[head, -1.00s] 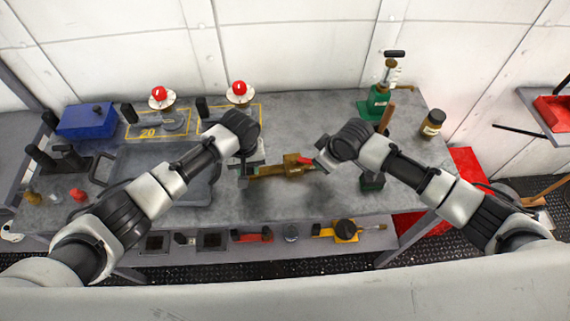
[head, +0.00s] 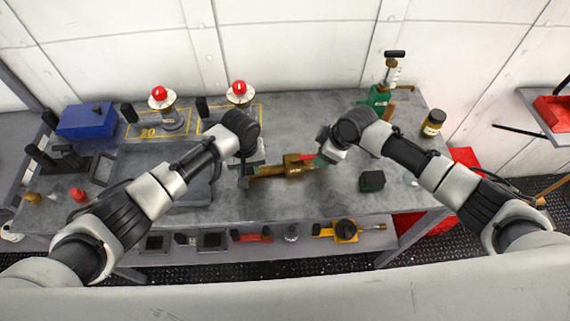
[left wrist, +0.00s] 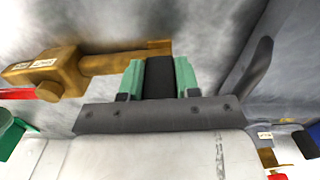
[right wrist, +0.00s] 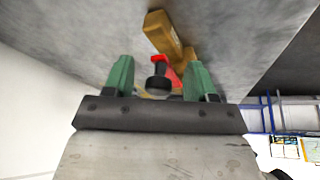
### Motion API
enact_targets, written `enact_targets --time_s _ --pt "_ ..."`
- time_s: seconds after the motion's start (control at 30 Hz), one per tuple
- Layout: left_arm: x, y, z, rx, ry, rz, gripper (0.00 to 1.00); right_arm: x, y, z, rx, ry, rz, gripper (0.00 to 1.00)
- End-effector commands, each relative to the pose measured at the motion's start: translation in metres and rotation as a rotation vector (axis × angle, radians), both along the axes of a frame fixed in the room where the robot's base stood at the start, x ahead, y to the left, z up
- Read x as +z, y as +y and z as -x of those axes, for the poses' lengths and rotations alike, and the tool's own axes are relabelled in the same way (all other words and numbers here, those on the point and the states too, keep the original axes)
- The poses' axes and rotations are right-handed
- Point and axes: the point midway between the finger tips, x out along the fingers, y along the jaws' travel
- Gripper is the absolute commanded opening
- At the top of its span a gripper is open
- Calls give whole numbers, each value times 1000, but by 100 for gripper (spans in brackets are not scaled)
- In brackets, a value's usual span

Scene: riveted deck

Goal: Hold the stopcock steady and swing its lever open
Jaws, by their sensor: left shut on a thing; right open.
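The brass stopcock (head: 285,170) lies on the grey bench, its length running left to right in the head view. Its body (left wrist: 62,72) also shows in the left wrist view. My left gripper (head: 247,174) is shut on the stopcock's left pipe end; in the left wrist view its green fingers (left wrist: 158,75) meet that end. The red lever (head: 306,157) sits at the stopcock's right part. My right gripper (head: 322,160) is open beside the lever. In the right wrist view the red lever (right wrist: 170,76) shows between the open green fingers (right wrist: 160,78), apparently not clamped.
A grey tray (head: 135,190) lies left of my left gripper. Two red-topped fittings (head: 160,95) and a blue box (head: 85,121) stand behind. A green pump (head: 379,97), a dark jar (head: 433,123) and a dark green block (head: 372,181) are at the right.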

Motion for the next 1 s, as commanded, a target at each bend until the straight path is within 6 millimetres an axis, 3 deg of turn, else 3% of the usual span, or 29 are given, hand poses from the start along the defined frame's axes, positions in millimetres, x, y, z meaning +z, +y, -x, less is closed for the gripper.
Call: enact_targets --time_s 0.17,0.6,1.0 --pt "-1 0 1 1 1 -2 0 13 -5 2 -2 -2 0 56" --pt "-1 0 0 2 0 -2 0 93 -33 21 1 -3 2 56" --pt "-1 0 0 2 0 -2 0 129 -38 25 0 -2 0 56"
